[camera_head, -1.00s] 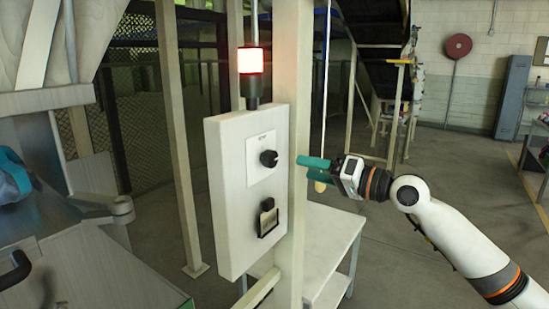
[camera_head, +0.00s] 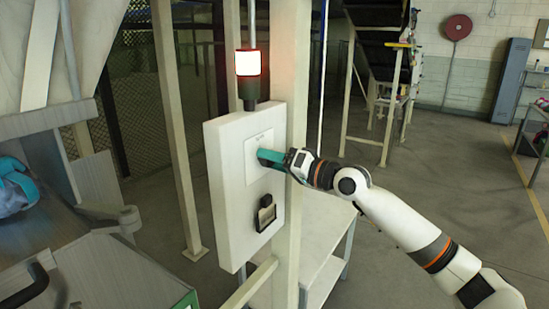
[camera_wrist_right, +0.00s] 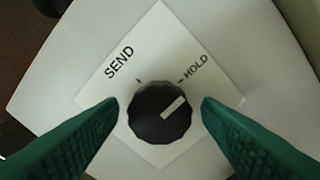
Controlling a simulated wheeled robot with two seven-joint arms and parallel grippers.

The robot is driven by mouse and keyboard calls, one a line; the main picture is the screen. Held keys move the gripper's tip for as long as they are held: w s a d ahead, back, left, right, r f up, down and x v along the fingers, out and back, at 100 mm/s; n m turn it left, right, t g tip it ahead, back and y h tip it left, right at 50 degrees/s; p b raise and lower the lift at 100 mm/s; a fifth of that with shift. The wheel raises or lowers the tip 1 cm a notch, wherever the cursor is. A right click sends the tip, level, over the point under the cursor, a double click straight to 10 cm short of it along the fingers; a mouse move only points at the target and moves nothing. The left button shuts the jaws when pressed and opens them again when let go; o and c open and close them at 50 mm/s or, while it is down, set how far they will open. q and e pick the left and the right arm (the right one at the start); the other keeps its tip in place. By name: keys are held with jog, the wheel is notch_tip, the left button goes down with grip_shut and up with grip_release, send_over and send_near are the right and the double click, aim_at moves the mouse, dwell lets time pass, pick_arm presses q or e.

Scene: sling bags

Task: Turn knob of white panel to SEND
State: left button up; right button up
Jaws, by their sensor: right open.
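The white panel (camera_head: 226,200) is mounted on a pale post. Its black knob (camera_wrist_right: 160,112) shows in the right wrist view on a white label plate (camera_wrist_right: 137,65) marked SEND (camera_wrist_right: 119,62) and HOLD (camera_wrist_right: 196,66). The knob's white pointer line points up and right, toward the HOLD side. My right gripper (camera_wrist_right: 162,106) is open, with one green finger on each side of the knob; I cannot tell whether they touch it. In the head view the right gripper (camera_head: 268,157) is at the panel and hides the knob. My left gripper is not in view.
A red-and-white lit lamp (camera_head: 248,64) stands above the panel. A black fitting (camera_head: 265,213) sits lower on the panel. A white table (camera_head: 325,245) stands behind the post, and a grey machine (camera_head: 95,265) is at the left.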

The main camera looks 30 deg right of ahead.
jog(key=c, duration=1)
jog(key=shift+d+n+b, duration=0.1)
jog(key=shift+n+b, duration=5)
jog(key=shift+n, duration=3.8)
jog(key=o, duration=1)
